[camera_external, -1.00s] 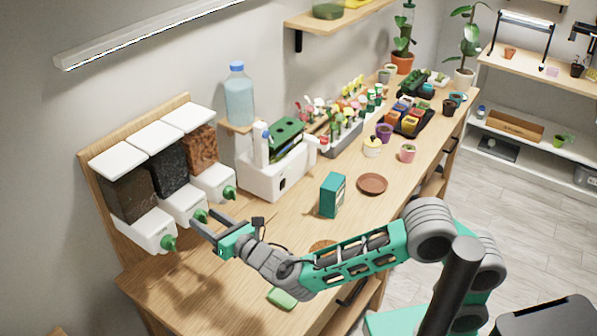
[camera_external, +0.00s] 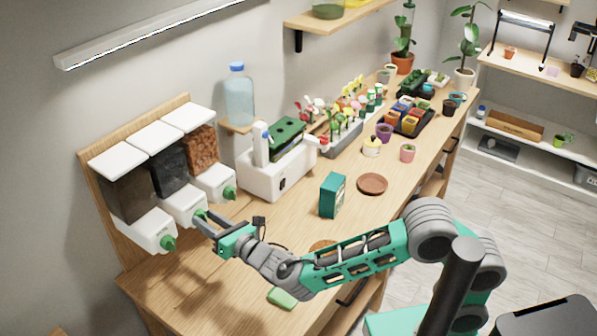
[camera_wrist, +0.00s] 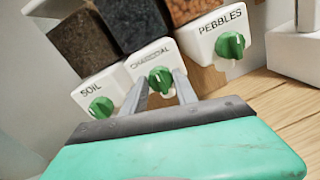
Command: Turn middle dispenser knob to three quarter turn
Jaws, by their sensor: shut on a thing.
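The middle dispenser, with a white base (camera_external: 180,203) and dark contents, hangs between two others, its label partly covered and ending in "AL". Its green knob (camera_wrist: 160,80) sits between my two finger tips in the wrist view. My gripper (camera_wrist: 160,88) is shut on this knob, one finger on each side. In the external view my gripper (camera_external: 206,221) reaches the front of the middle dispenser from the right, and the fingers partly cover the knob. The knob's exact turn angle is hard to read.
The soil knob (camera_wrist: 101,107) is close on the left and the pebbles knob (camera_wrist: 230,45) on the right. A white appliance (camera_external: 275,175) and a teal box (camera_external: 332,195) stand right of the dispensers. A green sponge-like block (camera_external: 283,298) lies near the front edge.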

